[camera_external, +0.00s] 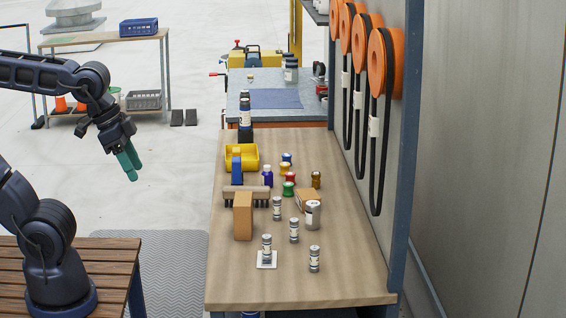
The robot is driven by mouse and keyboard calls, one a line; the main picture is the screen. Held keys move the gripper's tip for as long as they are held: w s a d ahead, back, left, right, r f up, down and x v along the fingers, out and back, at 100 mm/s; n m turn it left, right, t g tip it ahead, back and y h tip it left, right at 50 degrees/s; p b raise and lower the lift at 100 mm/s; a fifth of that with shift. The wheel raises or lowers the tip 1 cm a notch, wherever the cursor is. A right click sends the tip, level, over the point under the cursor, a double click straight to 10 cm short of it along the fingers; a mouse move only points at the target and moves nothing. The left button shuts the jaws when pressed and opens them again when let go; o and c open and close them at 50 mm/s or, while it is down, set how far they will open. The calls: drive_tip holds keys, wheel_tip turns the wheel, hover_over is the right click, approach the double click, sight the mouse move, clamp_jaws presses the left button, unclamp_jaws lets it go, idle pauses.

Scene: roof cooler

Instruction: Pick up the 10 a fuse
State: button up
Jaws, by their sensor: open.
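Several small grey cylinders with pale labels, which look like fuses, stand upright on the wooden workbench (230,288). One fuse (266,247) stands on a small white square pad (267,262). Others are a right front fuse (314,258), a middle fuse (294,230) and a rear fuse (277,208). A wider grey cylinder (313,215) stands beside them. The labels are too small to read, so I cannot tell which is the 10 A one. My gripper (129,165) has teal fingers pointing down; it is open and empty, in the air left of the bench, apart from everything.
An orange-brown block (243,215), a brush (246,195) and a yellow bin (242,157) stand left of the fuses. Small coloured bottles (289,188) are behind. The bench's front is mostly clear.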

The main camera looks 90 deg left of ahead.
drive_tip(key=n+g, duration=0.5)
drive_tip(key=n, duration=0.9)
hover_over(294, 242)
drive_tip(key=a, duration=0.1)
wheel_tip(294, 242, down, 22)
drive_tip(key=shift+r, duration=0.2)
drive_tip(key=shift+w+a+f, duration=0.15)
drive_tip(key=shift+a+f, duration=0.15)
drive_tip(key=shift+f, duration=0.15)
wheel_tip(294, 242, down, 11)
drive_tip(key=shift+d+r, duration=0.15)
drive_tip(key=shift+r, duration=0.05)
drive_tip(key=shift+c, duration=0.2)
